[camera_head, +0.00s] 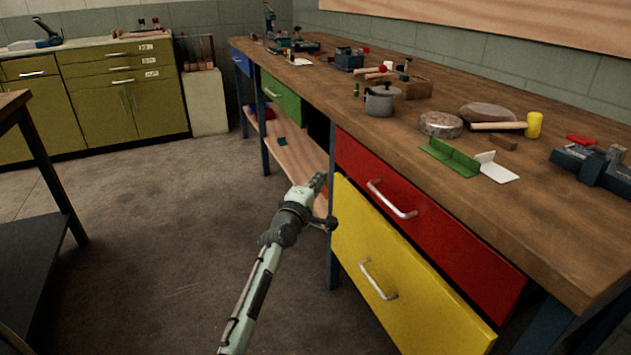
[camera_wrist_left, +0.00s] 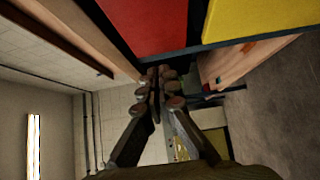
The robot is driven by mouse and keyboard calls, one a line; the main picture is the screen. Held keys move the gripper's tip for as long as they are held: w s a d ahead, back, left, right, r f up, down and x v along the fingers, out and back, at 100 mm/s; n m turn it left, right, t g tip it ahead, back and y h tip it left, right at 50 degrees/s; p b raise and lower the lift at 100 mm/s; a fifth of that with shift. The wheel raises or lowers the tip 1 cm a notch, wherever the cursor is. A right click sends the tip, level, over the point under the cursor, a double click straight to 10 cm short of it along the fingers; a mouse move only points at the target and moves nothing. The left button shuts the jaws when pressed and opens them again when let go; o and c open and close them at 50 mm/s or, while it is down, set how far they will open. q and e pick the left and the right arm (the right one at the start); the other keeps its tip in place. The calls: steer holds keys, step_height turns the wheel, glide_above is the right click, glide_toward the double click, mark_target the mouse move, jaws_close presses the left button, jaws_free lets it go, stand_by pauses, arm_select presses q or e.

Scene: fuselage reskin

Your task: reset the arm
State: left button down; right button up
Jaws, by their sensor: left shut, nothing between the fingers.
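My left arm reaches into the head view from the bottom. Its gripper (camera_head: 318,184) is shut and empty, in the air in front of the workbench, just left of the red drawer (camera_head: 425,215) and the yellow drawer (camera_head: 400,275). In the left wrist view the fingers of my left gripper (camera_wrist_left: 158,90) meet at the middle. The red drawer (camera_wrist_left: 152,25) and the yellow drawer (camera_wrist_left: 245,18) show at the top of that view. My right gripper is not in view.
The wooden bench top (camera_head: 330,85) carries a grey pot (camera_head: 380,101), a yellow-headed mallet (camera_head: 533,125), green angle pieces (camera_head: 450,157) and a vise (camera_head: 592,165). A lower shelf (camera_head: 290,150) lies behind the gripper. A dark table (camera_head: 40,235) stands at left. The floor (camera_head: 170,230) between is clear.

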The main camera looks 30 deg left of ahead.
arm_select(q)
steer(key=s+d+f+m+g+h, duration=0.1)
steer(key=s+d+f+m+g, duration=0.25)
steer(key=s+f+m, duration=0.45)
steer(key=s+d+f+m+g+h, duration=0.2)
steer(key=s+d+f+m+g, duration=0.15)
steer(key=s+f, duration=0.9)
steer(key=s+f+m+g+y, duration=0.1)
steer(key=s+f+m+g, duration=0.3)
steer(key=s+f, duration=0.3)
steer(key=s+a+f+m+g+y, duration=0.1)
steer(key=s+f+m+g, duration=0.3)
steer(key=s, duration=1.1)
step_height(320, 180, down, 3)
steer(key=shift+s+a+f+m+y, duration=0.1)
steer(key=shift+s+a+m+y, duration=0.25)
steer(key=shift+m, duration=0.2)
